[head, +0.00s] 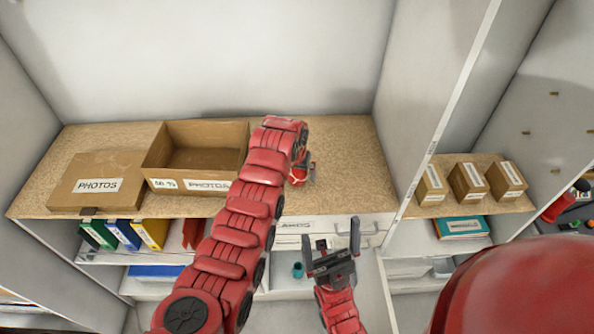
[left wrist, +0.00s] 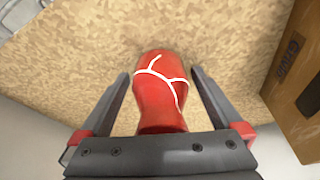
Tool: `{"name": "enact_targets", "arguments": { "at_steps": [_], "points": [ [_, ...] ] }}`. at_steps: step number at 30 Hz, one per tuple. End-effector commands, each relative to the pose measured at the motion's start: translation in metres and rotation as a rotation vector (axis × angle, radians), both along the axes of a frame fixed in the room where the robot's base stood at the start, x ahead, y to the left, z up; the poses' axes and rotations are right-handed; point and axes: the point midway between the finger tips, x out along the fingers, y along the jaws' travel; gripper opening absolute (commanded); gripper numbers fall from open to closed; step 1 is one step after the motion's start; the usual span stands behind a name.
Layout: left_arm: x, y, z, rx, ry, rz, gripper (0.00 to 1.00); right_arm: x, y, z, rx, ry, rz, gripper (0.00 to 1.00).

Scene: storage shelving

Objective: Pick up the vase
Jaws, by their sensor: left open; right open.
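The vase (left wrist: 160,95) is red with thin white branching lines. In the left wrist view it stands out against the speckled shelf top, between the two open fingers of my left gripper (left wrist: 159,74). Gaps show on both sides, so the fingers do not press on it. Its lower part in that picture is hidden behind the gripper body. In the head view my left gripper (head: 304,172) is over the shelf top, right of the open box, largely hidden by my arm; I cannot clearly separate the vase there. My right gripper (head: 334,240) is open and empty in front of the shelf.
An open cardboard box (head: 160,158) and a closed photo box (head: 97,180) stand left on the shelf top (head: 350,160). A white divider (head: 432,110) rises on the right, with small boxes (head: 468,182) beyond. Binders (head: 123,234) sit below. The shelf top's right part is clear.

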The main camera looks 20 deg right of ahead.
Motion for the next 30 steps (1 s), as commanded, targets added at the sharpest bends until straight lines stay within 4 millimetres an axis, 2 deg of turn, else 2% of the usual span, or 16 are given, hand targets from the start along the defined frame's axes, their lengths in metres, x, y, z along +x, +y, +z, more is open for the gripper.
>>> {"name": "enact_targets", "arguments": {
  "at_steps": [2, 16, 25, 30],
  "points": [
    [0.0, 0.0, 0.0, 0.0, 0.0, 0.0, 0.96, 0.0, 0.0, 0.0, 0.0, 0.0, 0.0, 1.0],
    [0.0, 0.0, 0.0, 0.0, 0.0, 0.0, 0.12, 0.0, 0.0, 0.0, 0.0, 0.0, 0.0, 1.0],
    [0.001, 0.0, 0.002, -0.001, -0.002, 0.0, 0.1, 0.0, 0.0, -0.002, 0.0, 0.0, 0.0, 1.0],
    [0.001, 0.0, 0.012, -0.001, -0.001, 0.001, 0.1, 0.0, 0.0, -0.013, 0.0, 0.0, 0.0, 1.0]
  ]
}}
